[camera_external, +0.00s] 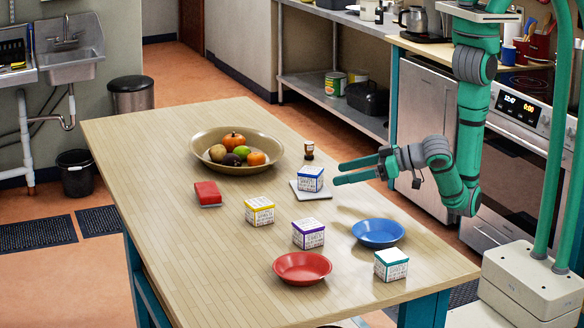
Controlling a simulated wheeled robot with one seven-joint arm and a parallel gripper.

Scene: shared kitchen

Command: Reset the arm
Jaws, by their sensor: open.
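My gripper (352,171) is at the end of my green and grey arm (440,160), which comes in from the right. Its two green fingers point left and are spread apart with nothing between them. It hangs over the right side of the wooden table (150,150), to the right of a white and blue box (310,179). That box stands on a small white tile (312,194). The fingertips look close to the box in the picture, but I cannot tell the exact gap.
A fruit bowl (205,160), red block (208,193), small bottle (309,150), yellow-topped box (260,211), purple-topped box (308,234), teal-topped box (391,264), blue bowl (378,232) and red bowl (302,267) stand on the table. The table's left part is clear.

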